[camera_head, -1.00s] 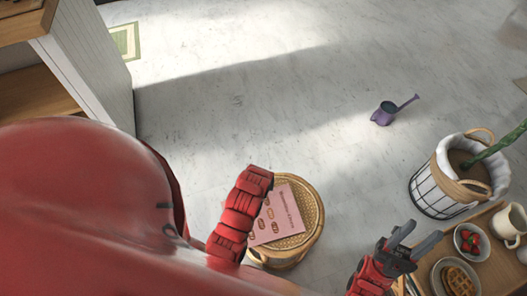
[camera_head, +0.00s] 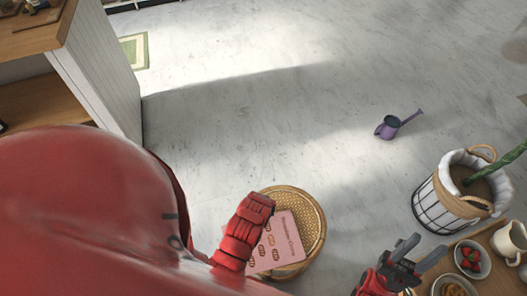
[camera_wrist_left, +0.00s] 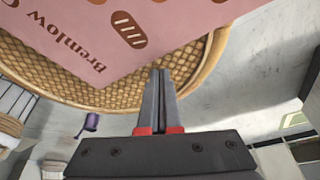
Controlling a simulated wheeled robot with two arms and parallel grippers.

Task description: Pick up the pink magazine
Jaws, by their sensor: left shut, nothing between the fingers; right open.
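The pink magazine (camera_head: 287,238), printed with bread drawings and lettering, lies flat on a round woven stool (camera_head: 317,225). My left arm covers its left part in the head view. The left wrist view shows the magazine (camera_wrist_left: 190,18) and the stool's woven rim (camera_wrist_left: 190,68) close up. My left gripper (camera_wrist_left: 160,72) is shut and empty, its fingertips appearing just past the magazine's edge against the woven top; I cannot tell their height above it. My right gripper (camera_head: 424,248) is open and empty, to the right of the stool.
A wooden surface (camera_head: 497,270) at the lower right bears a bowl of strawberries (camera_head: 472,258) and a cream jug (camera_head: 510,240). A plant basket (camera_head: 448,200) stands behind it. A purple watering can (camera_head: 389,127) sits on the otherwise open floor. A cabinet (camera_head: 105,75) is at upper left.

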